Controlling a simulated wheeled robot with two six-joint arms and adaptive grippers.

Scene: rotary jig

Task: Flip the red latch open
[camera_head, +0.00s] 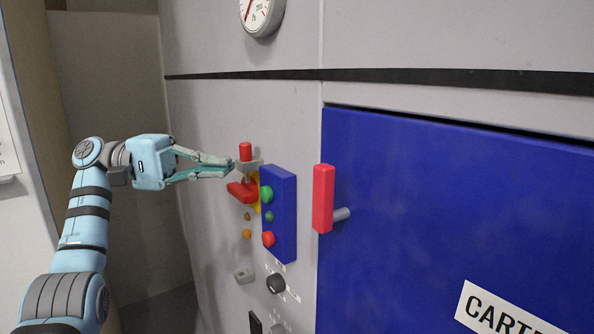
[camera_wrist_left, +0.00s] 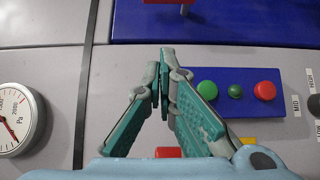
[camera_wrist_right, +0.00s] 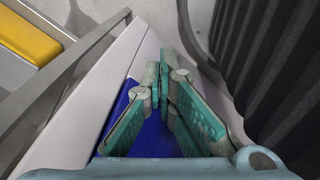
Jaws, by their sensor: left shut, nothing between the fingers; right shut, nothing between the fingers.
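The red latch (camera_head: 322,198) is an upright red bar at the left edge of the blue door (camera_head: 440,200), with a grey pin beside it. A small part of it shows at the top of the left wrist view (camera_wrist_left: 172,2). My left gripper (camera_head: 232,168) is shut and empty. It is left of the latch and apart from it, close to a red-topped knob (camera_head: 245,151) and a red lever (camera_head: 240,192). My right gripper (camera_wrist_right: 163,80) is shut and empty in the right wrist view. It is outside the head view, and no latch shows near it.
A blue button box (camera_head: 280,215) with green and red buttons stands out between my left gripper and the latch. A gauge (camera_head: 262,15) is above. Dark knobs (camera_head: 276,283) are below. A ribbed dark surface (camera_wrist_right: 275,70) is beside my right gripper.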

